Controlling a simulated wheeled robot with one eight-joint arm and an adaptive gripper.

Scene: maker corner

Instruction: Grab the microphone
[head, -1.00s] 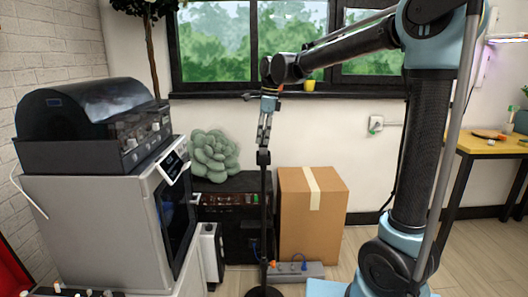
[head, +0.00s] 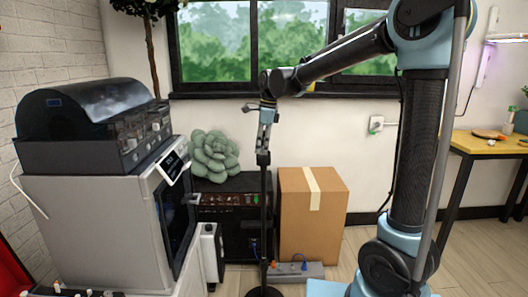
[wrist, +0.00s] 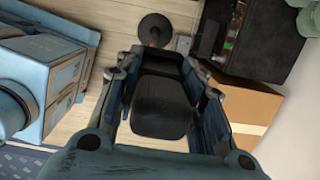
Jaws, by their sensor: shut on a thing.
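The microphone is a black piece (head: 263,157) at the top of a thin, upright black stand (head: 263,215) left of the cardboard box in the head view. My gripper (head: 264,149) points down over it, with the fingertips at its upper end. In the wrist view the dark microphone (wrist: 160,105) fills the space between the two fingers of my gripper (wrist: 160,85), which is shut on it. The fingers hide its sides. The stand's round base (wrist: 155,24) shows beyond it on the floor.
A cardboard box (head: 315,235) stands right of the stand, with a grey power strip (head: 295,271) in front. A black cabinet (head: 232,185) with a green plant (head: 215,155) is behind left. A grey machine (head: 95,225) is at left, a yellow table (head: 480,145) at right.

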